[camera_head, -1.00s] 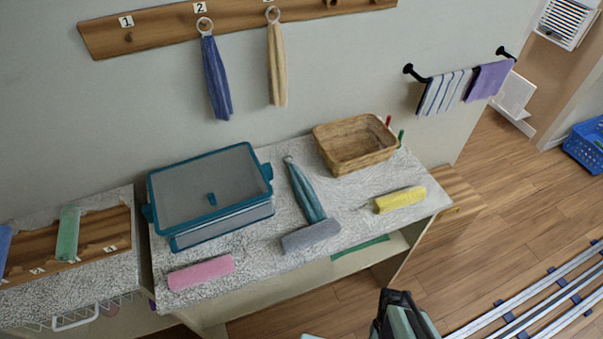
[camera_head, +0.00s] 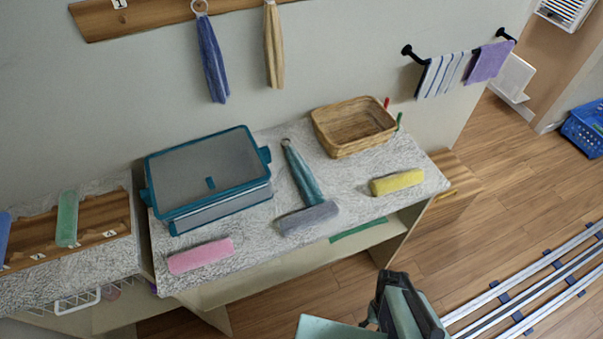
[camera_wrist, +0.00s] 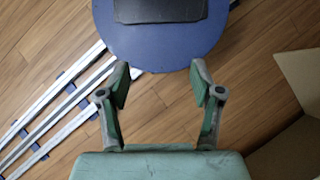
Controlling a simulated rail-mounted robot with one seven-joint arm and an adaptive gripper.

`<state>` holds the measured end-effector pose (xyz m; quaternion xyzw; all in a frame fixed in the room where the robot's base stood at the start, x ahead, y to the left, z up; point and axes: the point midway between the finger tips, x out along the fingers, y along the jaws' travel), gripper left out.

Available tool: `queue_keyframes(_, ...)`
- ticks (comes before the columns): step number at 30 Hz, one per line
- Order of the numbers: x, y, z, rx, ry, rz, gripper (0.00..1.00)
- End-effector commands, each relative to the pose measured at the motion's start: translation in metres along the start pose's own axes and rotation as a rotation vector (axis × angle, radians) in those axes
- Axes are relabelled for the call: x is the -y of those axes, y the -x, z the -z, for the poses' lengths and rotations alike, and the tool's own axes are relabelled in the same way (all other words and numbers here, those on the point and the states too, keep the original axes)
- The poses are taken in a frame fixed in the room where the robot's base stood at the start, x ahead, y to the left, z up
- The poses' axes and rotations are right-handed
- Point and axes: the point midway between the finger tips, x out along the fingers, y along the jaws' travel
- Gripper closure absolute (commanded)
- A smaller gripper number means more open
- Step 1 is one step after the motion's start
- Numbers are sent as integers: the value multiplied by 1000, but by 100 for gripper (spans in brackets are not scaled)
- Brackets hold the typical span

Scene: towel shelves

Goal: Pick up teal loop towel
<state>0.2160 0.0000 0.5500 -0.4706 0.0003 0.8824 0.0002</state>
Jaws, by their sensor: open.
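The teal loop towel (camera_head: 302,172) lies on the speckled countertop (camera_head: 345,195), its ring end toward the wall and its lower end at a rolled grey towel (camera_head: 309,217). I cannot tell whether the two touch or overlap. My gripper (camera_wrist: 161,88) is open and empty in the wrist view, above the wooden floor, with no towel in sight there. In the head view my arm shows at the bottom, in front of the counter and well apart from the teal towel.
A teal-rimmed bin (camera_head: 207,178) stands left of the towel and a wicker basket (camera_head: 353,128) right of it. A pink roll (camera_head: 200,255) and a yellow roll (camera_head: 397,182) lie near the front. Blue (camera_head: 212,60) and cream (camera_head: 274,45) towels hang above.

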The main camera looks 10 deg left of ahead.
Motion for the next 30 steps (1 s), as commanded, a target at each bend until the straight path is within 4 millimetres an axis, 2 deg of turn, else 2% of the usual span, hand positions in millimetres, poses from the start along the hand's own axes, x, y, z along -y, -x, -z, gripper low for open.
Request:
queue_keyframes(4, 0, 0, 0, 0, 0, 0, 34)
queue_keyframes(5, 0, 0, 0, 0, 0, 0, 31)
queue_keyframes(6, 0, 0, 0, 0, 0, 0, 17)
queue_keyframes(7, 0, 0, 0, 0, 0, 0, 12)
queue_keyframes(18, 0, 2, -2, 0, 0, 0, 12)
queue_keyframes(30, 0, 39, -26, 1, 0, 0, 12)
